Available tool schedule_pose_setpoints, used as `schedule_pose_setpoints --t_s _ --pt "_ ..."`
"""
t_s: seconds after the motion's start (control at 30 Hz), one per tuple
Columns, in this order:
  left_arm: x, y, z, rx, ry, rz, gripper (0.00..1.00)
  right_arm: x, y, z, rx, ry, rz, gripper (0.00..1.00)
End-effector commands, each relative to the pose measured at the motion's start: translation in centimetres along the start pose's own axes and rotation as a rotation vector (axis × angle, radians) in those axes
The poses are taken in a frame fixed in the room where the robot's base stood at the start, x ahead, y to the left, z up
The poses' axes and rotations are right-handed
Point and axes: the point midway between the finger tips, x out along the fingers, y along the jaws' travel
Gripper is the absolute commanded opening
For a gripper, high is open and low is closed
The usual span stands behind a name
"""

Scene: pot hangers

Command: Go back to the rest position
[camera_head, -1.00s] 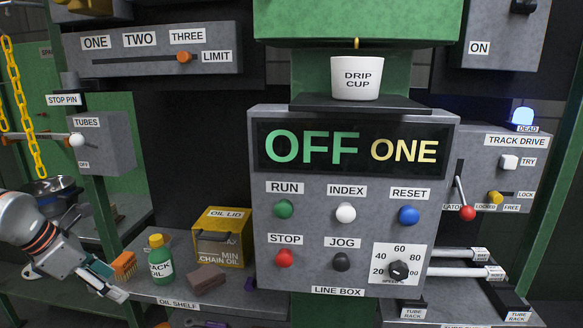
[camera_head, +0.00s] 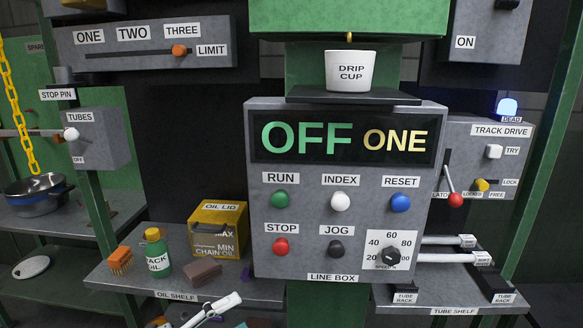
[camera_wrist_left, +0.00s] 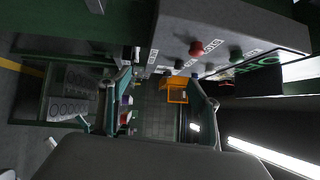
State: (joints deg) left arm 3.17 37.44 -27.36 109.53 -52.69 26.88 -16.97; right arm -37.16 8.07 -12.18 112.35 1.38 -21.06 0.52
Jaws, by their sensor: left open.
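My left gripper (camera_wrist_left: 160,80) shows in the left wrist view, its two fingers apart with nothing held between them. My right gripper shows in neither view.
The oil shelf (camera_head: 245,292) holds a brush (camera_head: 120,261), a green bottle (camera_head: 157,256), a brown block (camera_head: 202,272) and a yellow oil box (camera_head: 217,232). A pot (camera_head: 38,195) stands at left. White tubes (camera_head: 452,258) lie on the tube shelf at right.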

Motion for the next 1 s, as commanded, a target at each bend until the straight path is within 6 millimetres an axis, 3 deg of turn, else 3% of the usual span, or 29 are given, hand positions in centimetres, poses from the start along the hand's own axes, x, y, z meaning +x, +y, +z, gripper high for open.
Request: schedule_pose_setpoints --t_s 0.17,0.27,0.4,0.5,0.7,1.0 --pt "-3.1 6.1 0.8 -0.501 -0.348 -0.058 0.62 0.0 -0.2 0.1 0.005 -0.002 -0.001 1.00" --pt "-6.5 11.3 0.2 -0.782 -0.554 -0.055 0.62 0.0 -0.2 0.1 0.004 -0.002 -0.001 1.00" --pt "-11.8 18.5 -2.7 -1.121 -0.809 -0.023 0.62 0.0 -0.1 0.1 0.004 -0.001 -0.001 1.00" --pt "-14.9 22.2 -5.4 -1.296 -0.942 0.003 0.62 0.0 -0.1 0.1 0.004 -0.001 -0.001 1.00" --pt "-18.3 26.0 -9.3 -1.487 -1.086 0.038 0.62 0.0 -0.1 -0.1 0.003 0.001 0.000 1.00" --pt "-18.8 26.5 -10.0 -1.517 -1.107 0.045 0.62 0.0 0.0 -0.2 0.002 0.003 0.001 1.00"
